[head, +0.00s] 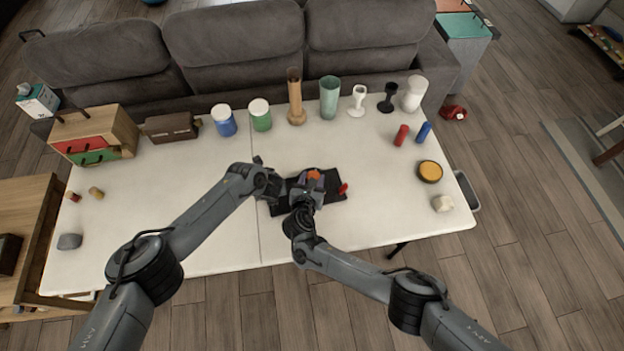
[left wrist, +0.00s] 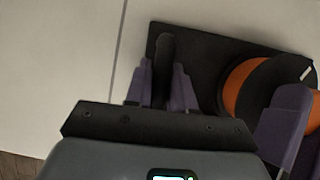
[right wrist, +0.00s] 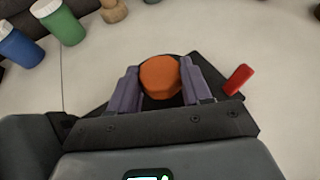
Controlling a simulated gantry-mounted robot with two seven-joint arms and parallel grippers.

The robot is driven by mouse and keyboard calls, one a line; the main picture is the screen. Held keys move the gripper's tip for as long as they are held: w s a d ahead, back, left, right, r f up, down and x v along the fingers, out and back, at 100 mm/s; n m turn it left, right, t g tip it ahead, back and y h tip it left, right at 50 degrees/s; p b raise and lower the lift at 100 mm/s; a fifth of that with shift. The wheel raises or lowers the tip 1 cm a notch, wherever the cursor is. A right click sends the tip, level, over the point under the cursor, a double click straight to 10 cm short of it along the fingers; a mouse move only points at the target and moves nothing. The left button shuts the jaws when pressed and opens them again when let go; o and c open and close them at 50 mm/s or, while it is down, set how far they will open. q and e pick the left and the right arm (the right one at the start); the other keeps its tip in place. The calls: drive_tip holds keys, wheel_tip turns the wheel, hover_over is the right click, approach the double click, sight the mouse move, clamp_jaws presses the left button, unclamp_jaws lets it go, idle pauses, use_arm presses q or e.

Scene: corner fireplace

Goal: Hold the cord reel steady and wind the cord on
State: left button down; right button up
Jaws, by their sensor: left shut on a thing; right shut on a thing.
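The cord reel has a flat black base (head: 332,181) on the white table, with an orange drum (left wrist: 236,88) under a black disc (left wrist: 285,80) bearing a small white mark. An upright black post (left wrist: 163,62) stands at the base's left end. My left gripper (head: 276,186) is shut on this post, with purple fingers either side. My right gripper (head: 308,188) is over the drum and shut on a part of the reel; an orange part (right wrist: 160,76) shows between its fingers. Its grip point is partly hidden. A red piece (right wrist: 238,80) stands at the base's right end.
Jars, vases and cups line the table's back edge, including a blue jar (head: 223,120) and a teal vase (head: 329,97). A wooden drawer box (head: 120,128) stands back left. A yellow round tin (head: 429,171) is at right. The table left of the reel is mostly clear.

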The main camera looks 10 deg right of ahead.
drive_tip(key=o, duration=1.1)
drive_tip(key=shift+c, duration=0.2)
drive_tip(key=shift+s, duration=0.1)
drive_tip(key=shift+s+a+r, duration=0.2)
drive_tip(key=shift+s+r, duration=0.05)
drive_tip(key=shift+s, duration=0.2)
drive_tip(key=v, duration=1)
drive_tip(key=shift+s, duration=0.4)
drive_tip(key=shift+r, duration=0.1)
use_arm(q)
drive_tip(key=c, duration=0.9)
unclamp_jaws()
drive_tip(key=o, duration=0.6)
